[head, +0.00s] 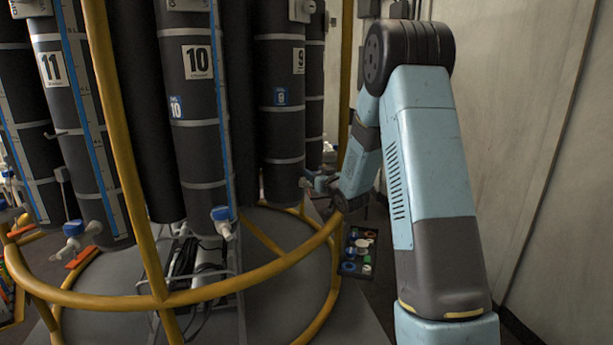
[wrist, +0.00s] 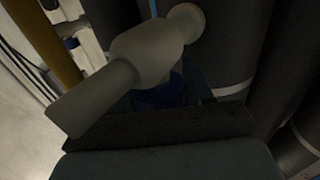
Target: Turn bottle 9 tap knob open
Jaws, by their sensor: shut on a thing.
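Bottle 9 (head: 280,125), a tall dark cylinder with a white number plate, hangs in the rosette right of bottle 10. My gripper (head: 308,181) is at its lower end, at the tap, which is mostly hidden in the head view. In the wrist view the pale tap body (wrist: 150,52) runs diagonally across the upper middle. The dark blue knob (wrist: 160,94) shows partly below it, behind a wide dark finger. My gripper (wrist: 162,106) is shut on the knob. How far the knob is turned cannot be told.
A yellow tubular frame (head: 255,270) rings the bottles, and its bars pass near my forearm. Bottle 10 (head: 195,130) and bottle 11 (head: 85,130) have taps with blue knobs. A tray of coloured caps (head: 358,250) is beyond the frame. A pale wall (head: 540,130) stands at right.

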